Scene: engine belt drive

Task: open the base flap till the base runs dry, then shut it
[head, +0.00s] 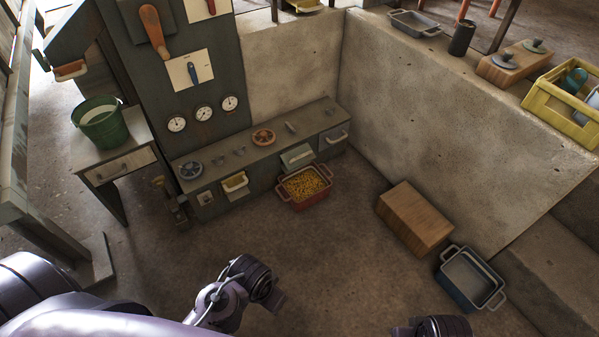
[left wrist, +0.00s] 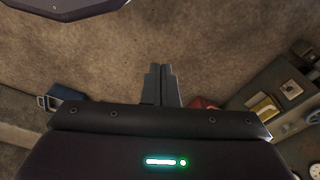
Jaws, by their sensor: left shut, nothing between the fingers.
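The low grey base (head: 215,172) of the machine runs along the wall. A pale flap with a handle (head: 297,157) is on its front, and a small yellow-filled opening (head: 235,182) is further left. A red two-handled pan (head: 305,200) full of yellow grain-like pieces stands on the floor under the pale flap. Whether the flap is fully shut is hard to tell. My left gripper (head: 277,302) is over the floor in front, well apart from the base; its fingers (left wrist: 161,85) are together and empty. Part of my right arm shows at the bottom edge; its fingers are unclear.
A wooden block (head: 415,218) and a blue-grey tray (head: 470,278) stand on the floor at the right. A green bucket (head: 100,122) is on a small table at the left. A yellow crate (head: 565,107) is on the right ledge. The middle floor is clear.

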